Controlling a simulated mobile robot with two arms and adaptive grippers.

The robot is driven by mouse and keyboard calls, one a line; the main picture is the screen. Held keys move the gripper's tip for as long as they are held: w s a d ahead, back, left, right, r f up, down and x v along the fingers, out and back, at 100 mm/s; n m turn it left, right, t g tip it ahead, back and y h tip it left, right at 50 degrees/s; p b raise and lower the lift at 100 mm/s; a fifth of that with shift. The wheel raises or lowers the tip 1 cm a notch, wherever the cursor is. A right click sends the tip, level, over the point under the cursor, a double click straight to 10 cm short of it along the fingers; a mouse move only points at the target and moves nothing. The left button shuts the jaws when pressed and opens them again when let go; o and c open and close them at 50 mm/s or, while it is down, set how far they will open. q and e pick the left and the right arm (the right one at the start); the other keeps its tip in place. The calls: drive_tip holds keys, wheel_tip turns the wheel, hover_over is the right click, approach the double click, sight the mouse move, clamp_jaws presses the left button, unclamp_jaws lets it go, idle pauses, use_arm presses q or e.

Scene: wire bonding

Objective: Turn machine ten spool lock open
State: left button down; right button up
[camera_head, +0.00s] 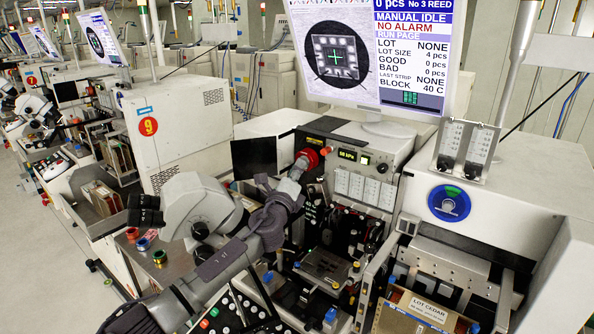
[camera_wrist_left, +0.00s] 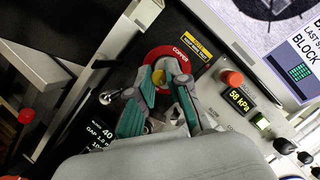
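The red spool (camera_head: 307,158) sits on the front of the machine below the large screen. In the left wrist view the spool (camera_wrist_left: 178,57) is a red disc marked COPPER, with a yellow lock knob (camera_wrist_left: 158,77) at its centre. My left gripper (camera_head: 295,180) reaches up to the spool from the lower left. In the left wrist view its green-padded fingers (camera_wrist_left: 165,84) are apart, with the yellow knob between their tips. The knob looks close to the left finger, and I cannot tell whether they touch. The knob's turned position is unclear. My right gripper is not in view.
A pressure display (camera_head: 347,155) and a red button (camera_wrist_left: 232,78) are right of the spool. The microscope (camera_head: 200,207) stands left of my forearm. Loose coloured spools (camera_head: 143,243) lie on a ledge at the lower left. A large screen (camera_head: 365,50) overhangs the machine.

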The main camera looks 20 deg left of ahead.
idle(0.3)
use_arm(q)
drive_tip(key=shift+a+r+n+g+h+p, duration=0.1)
drive_tip(key=shift+n+g+h+p, duration=0.45)
drive_tip(key=shift+n+g+p, duration=1.7)
drive_tip(key=shift+r+n+g+h+p, duration=0.15)
drive_tip(key=shift+n+h+p, duration=0.45)
drive_tip(key=shift+n, duration=3.35)
drive_tip(key=shift+a+f+n+g+h+p, duration=0.1)
drive_tip(key=shift+n+g+h+p, duration=0.35)
drive_tip(key=shift+n+g+p, duration=1.8)
drive_tip(key=shift+n+t+b, duration=0.65)
drive_tip(key=shift+n+t, duration=0.3)
drive_tip(key=shift+t, duration=0.1)
drive_tip(key=c, duration=1.1)
unclamp_jaws()
drive_tip(key=shift+r, duration=0.1)
drive_tip(key=shift+c, duration=0.2)
drive_tip(key=shift+r, duration=0.1)
